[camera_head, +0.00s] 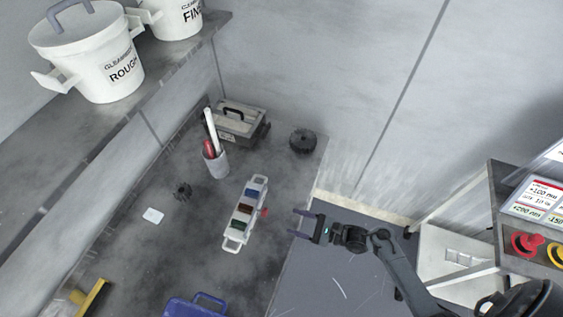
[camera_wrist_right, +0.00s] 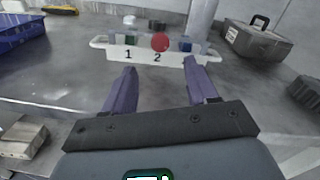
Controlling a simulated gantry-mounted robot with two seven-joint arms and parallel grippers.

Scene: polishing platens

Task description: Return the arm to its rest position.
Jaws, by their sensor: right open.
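My right arm reaches in from the lower right. A white rack (camera_head: 235,242) with coloured blocks lies on the table left of the gripper, clear of it. In the wrist view the rack (camera_wrist_right: 112,53), marked 1 and 2, stands beyond the fingertips with a round red piece (camera_wrist_right: 160,42) in front. My left gripper is not in view.
A grey toolbox (camera_head: 240,128), a cup (camera_head: 216,163) of tools and a black round part (camera_head: 303,141) stand at the table's back. A blue bin (camera_head: 195,306) is at the front.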

